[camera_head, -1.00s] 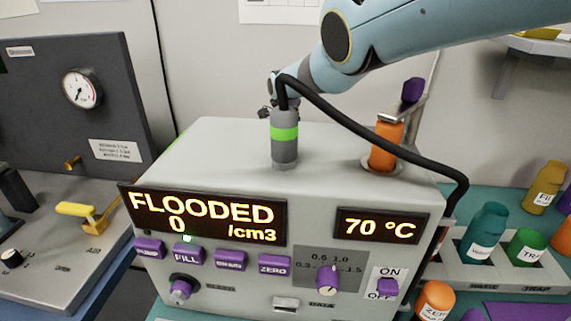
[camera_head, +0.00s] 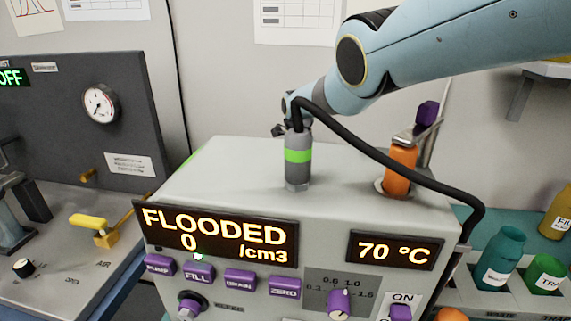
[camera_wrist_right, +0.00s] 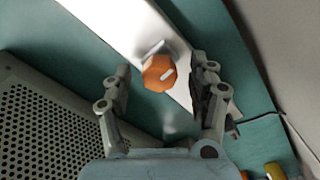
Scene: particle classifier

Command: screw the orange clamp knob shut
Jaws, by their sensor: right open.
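The orange clamp knob (camera_wrist_right: 158,73) shows in the right wrist view, over a pale metal plate (camera_wrist_right: 136,28) with a short grey bar beside it. My right gripper (camera_wrist_right: 163,82) is open, with one finger on each side of the knob in the picture. A gap shows on both sides, and no contact is visible. In the head view my right arm reaches in from the right and its wrist goes down behind the grey classifier box (camera_head: 330,208). The gripper is mostly hidden there, and I cannot make out the knob. My left gripper is not in view.
A grey cylinder with a green band (camera_head: 298,160) and an orange cylinder (camera_head: 398,168) stand on the box top. A black hose (camera_head: 400,160) arches over it. In the wrist view a perforated grey panel (camera_wrist_right: 45,125) is at left.

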